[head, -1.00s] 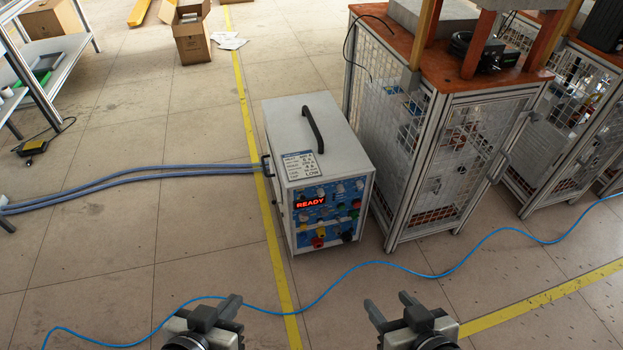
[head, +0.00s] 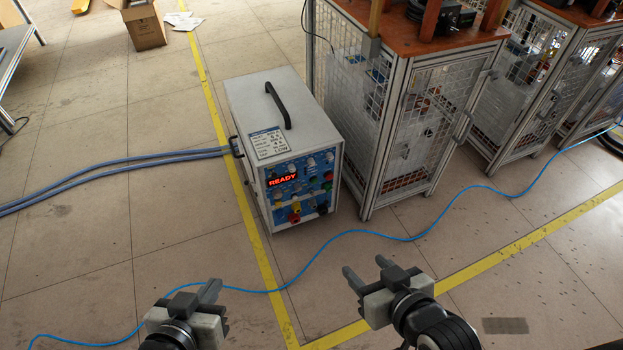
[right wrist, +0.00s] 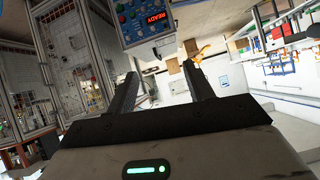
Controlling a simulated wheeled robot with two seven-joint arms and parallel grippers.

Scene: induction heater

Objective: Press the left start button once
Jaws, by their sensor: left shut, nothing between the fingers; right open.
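The induction heater, a white box (head: 272,115) with a black top handle, stands on the floor at mid-picture in the head view. Its blue front panel (head: 286,196) has a lit red READY display (head: 283,181) and several coloured knobs and buttons. They are too small to tell which is the left start button. The panel also shows upside down in the right wrist view (right wrist: 138,14). My left gripper (head: 205,290) is shut and empty, in front of the heater and apart from it. My right gripper (head: 364,269) is open and empty, to the right and apart from the panel.
A caged workstation (head: 420,120) stands close to the heater's right. Thick blue-grey hoses (head: 110,172) run left from the heater. A thin blue cable (head: 400,236) crosses the floor before it. A cardboard box (head: 145,25) lies far back.

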